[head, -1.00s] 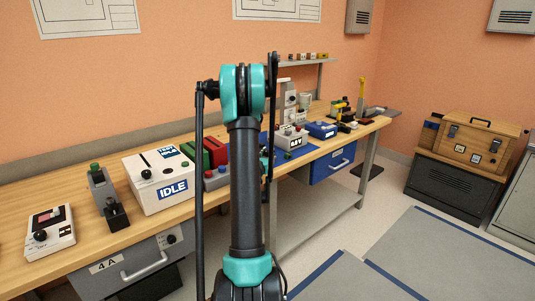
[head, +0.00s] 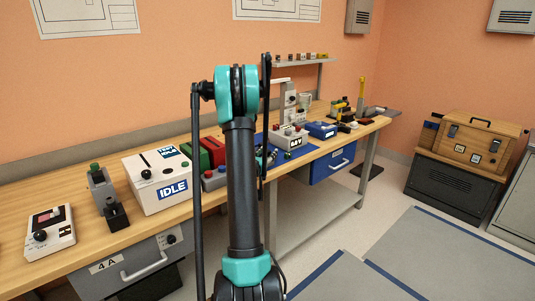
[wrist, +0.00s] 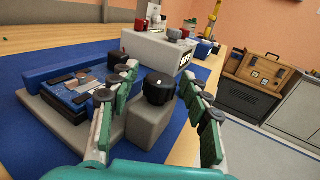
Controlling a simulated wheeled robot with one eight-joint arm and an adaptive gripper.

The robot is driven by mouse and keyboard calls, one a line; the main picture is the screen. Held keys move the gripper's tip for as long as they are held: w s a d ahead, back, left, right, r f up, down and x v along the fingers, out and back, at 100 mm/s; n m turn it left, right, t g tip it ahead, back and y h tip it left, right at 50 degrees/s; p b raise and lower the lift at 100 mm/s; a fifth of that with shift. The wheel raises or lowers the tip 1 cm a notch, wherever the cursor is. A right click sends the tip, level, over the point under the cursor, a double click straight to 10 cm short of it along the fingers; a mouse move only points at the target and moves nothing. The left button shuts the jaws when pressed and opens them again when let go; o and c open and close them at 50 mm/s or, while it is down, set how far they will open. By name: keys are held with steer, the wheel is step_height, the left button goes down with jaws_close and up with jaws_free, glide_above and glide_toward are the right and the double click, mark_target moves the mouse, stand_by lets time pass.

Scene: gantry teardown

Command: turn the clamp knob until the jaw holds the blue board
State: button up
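In the wrist view, my gripper (wrist: 161,78) is open. One finger is left of the black clamp knob (wrist: 158,88) and the other is to its right, apart from it. The knob stands on a grey block (wrist: 150,122) of the clamp fixture. The left finger hides part of the fixture, so I cannot tell whether the jaw touches the board. In the head view, my arm hides most of the clamp.
The fixture is on a blue mat (wrist: 25,140) on the wooden bench (head: 60,258). A white box (wrist: 155,50) with knobs stands just beyond the clamp. In the head view, the IDLE box (head: 160,180) and red and green blocks (head: 205,153) are to the left.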

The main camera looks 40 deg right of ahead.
steer(key=shift+r, duration=0.1)
step_height(320, 180, up, 10)
steer(key=shift+f, duration=0.1)
stand_by(0.7)
steer(key=w+d+f+n+t+y, duration=0.2)
steer(key=w+d+n+t+y, duration=0.35)
steer(key=n, duration=0.85)
steer(key=m+y, duration=2)
steer(key=m, duration=1.2)
glide_toward(268, 150)
steer(key=shift+h, duration=0.25)
steer(key=x, duration=1)
steer(key=shift+a+f, duration=0.15)
steer(key=shift+a, duration=0.2)
steer(key=shift+c, duration=0.4)
